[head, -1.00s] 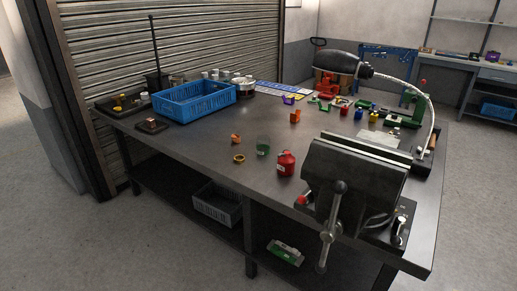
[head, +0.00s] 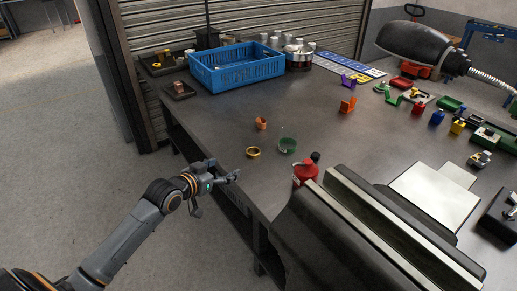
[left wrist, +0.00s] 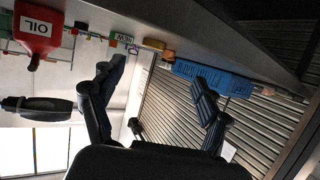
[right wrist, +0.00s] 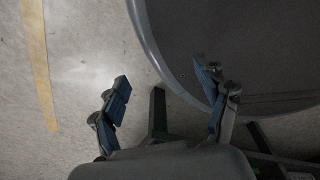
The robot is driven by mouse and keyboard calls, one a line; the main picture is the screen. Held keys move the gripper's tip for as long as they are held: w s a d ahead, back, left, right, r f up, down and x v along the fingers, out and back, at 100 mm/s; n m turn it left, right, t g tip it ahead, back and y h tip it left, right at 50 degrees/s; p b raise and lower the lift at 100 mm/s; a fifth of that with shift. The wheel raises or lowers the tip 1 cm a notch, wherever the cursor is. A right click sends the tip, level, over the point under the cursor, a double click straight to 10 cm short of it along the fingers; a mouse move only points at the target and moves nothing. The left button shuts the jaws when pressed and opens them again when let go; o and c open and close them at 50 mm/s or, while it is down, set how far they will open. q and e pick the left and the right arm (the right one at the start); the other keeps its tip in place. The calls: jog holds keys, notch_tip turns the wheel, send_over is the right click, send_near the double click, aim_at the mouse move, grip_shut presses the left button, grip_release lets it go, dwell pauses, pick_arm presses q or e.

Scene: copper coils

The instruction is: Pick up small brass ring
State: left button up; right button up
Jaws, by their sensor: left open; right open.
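A small brass ring (head: 253,152) lies flat on the dark workbench (head: 215,135), near its left edge, in the head view. A brass-coloured shape that looks like it also shows in the left wrist view (left wrist: 153,44). My left gripper (head: 218,194) is open and empty, beside the bench edge, below and left of the ring, apart from it. Its spread fingers show in the left wrist view (left wrist: 160,85). My right gripper (right wrist: 163,85) is open and empty over the floor in the right wrist view; the head view does not show it.
A red oil can (head: 305,171) and a large vise (head: 345,235) stand nearer. A blue crate (head: 237,68) stands at the back left.

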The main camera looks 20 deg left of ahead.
pick_arm(q)
jog(key=w+r, duration=0.1)
jog(key=w, duration=0.1)
send_near(256, 149)
jog(key=shift+x, duration=2.95)
jog(key=shift+f, duration=0.15)
jog(key=shift+s, duration=0.1)
jog(key=c, duration=1.3)
